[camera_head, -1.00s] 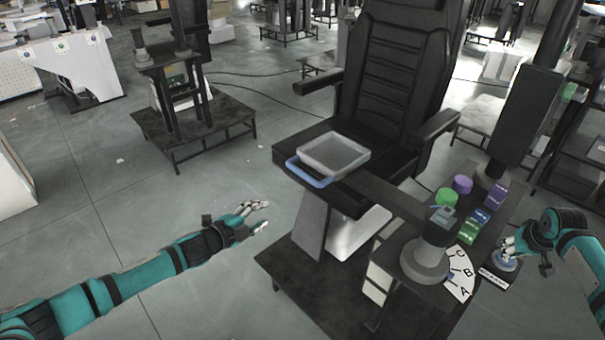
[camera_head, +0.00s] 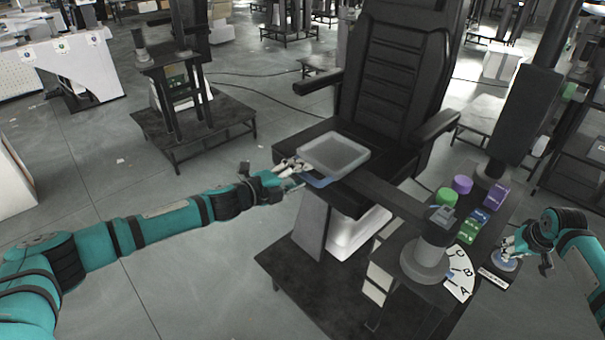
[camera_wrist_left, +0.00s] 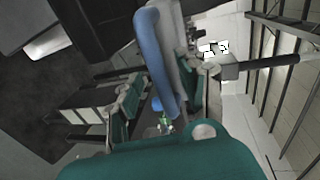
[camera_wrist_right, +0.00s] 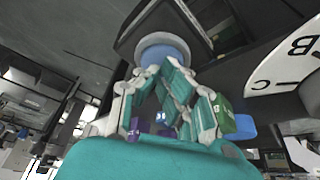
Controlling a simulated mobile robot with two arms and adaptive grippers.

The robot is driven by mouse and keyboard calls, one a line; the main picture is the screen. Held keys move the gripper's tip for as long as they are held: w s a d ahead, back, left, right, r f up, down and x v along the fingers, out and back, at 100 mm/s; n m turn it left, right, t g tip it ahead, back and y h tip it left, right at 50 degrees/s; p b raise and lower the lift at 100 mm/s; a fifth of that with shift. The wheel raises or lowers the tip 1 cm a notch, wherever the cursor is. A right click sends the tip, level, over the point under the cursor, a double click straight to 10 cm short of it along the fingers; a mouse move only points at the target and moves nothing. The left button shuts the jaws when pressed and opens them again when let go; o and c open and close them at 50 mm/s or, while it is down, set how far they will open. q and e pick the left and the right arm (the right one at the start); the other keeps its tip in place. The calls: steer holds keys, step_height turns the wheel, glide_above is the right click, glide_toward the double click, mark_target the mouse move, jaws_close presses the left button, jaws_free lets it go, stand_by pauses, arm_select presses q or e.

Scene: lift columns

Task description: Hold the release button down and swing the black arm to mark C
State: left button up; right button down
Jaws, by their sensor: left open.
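The black arm (camera_head: 392,199) runs from a grey pivot column (camera_head: 428,258) to a grey tray over the seat. The tray's blue handle (camera_head: 318,182) faces my open left gripper (camera_head: 292,176). In the left wrist view the handle (camera_wrist_left: 155,60) lies between the teal fingers; I cannot tell whether they touch it. The marked plate (camera_head: 459,281) beside the pivot shows C, B and A. My right gripper (camera_head: 510,250) is over the blue release button (camera_head: 505,264). In the right wrist view its fingertips reach the button (camera_wrist_right: 163,50); whether it is pressed is unclear.
A black chair (camera_head: 400,80) with armrests stands behind the tray. Green and purple cylinders and small labelled blocks (camera_head: 481,222) stand on the console next to the pivot. Another stand (camera_head: 185,120) is at the back left.

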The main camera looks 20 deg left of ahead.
arm_select(q)
steer(key=shift+x, duration=0.9)
steer(key=shift+c, duration=0.4)
jaws_close()
